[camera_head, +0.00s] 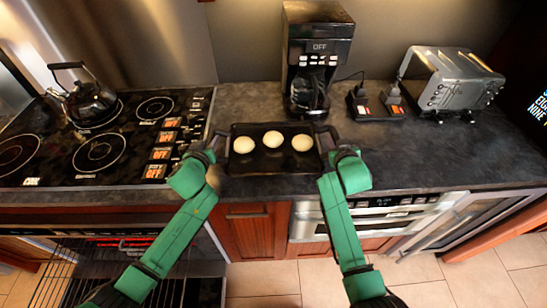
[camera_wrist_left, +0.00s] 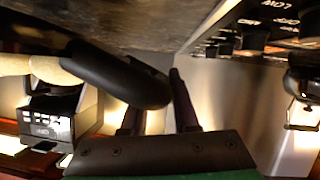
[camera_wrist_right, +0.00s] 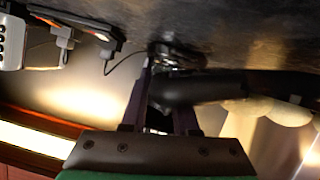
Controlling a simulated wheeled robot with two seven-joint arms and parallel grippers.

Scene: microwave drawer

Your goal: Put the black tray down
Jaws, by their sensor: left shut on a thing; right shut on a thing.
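The black tray (camera_head: 272,165) holds three round pale buns (camera_head: 272,139) in a row, and is at the counter in front of the coffee maker. I cannot tell whether its underside touches the counter. My left gripper (camera_head: 216,143) is shut on the tray's left handle, and my right gripper (camera_head: 328,139) is shut on its right handle. In the left wrist view the black handle (camera_wrist_left: 115,75) lies between the fingers (camera_wrist_left: 155,100). In the right wrist view the tray's dark edge (camera_wrist_right: 225,87) passes between the fingers (camera_wrist_right: 165,100), with pale buns beyond it.
The dark counter (camera_head: 430,155) is clear to the right of the tray. A coffee maker (camera_head: 312,60) stands behind it, with a power strip (camera_head: 375,105) and toaster (camera_head: 455,80) at back right. A stovetop (camera_head: 100,150) with a kettle (camera_head: 88,98) lies left. An oven door (camera_head: 435,225) stands open below.

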